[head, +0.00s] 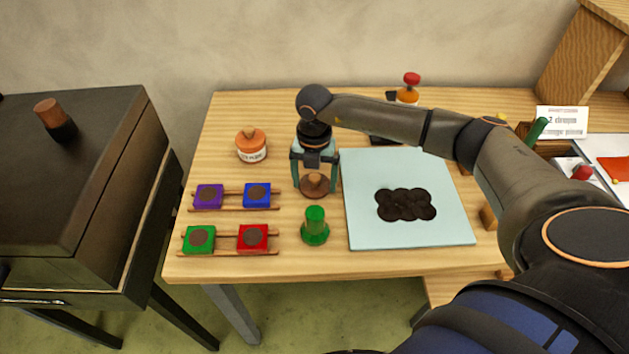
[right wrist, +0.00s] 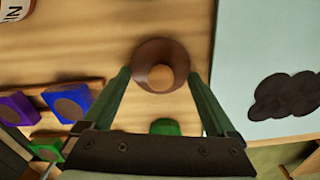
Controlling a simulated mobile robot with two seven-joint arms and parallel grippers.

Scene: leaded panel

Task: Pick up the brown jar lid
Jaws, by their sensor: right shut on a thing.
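The brown jar lid (head: 315,188) is a round brown disc with a lighter round knob. It is between the fingers of my right gripper (head: 315,177) in the head view, left of the pale blue panel. In the right wrist view, the lid (right wrist: 160,65) sits at the fingertips of the gripper (right wrist: 157,74), with one finger on each side. The gripper points down and is shut on the lid. I cannot tell whether the lid is clear of the table. My left gripper is not in view.
A white-labelled jar with an orange top (head: 251,147) stands behind left. Wooden racks hold coloured squares, including a red one (head: 253,237). A green knobbed piece (head: 315,228) stands just in front of the lid. The pale blue panel (head: 365,226) lies to the right, with dark rounds on it.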

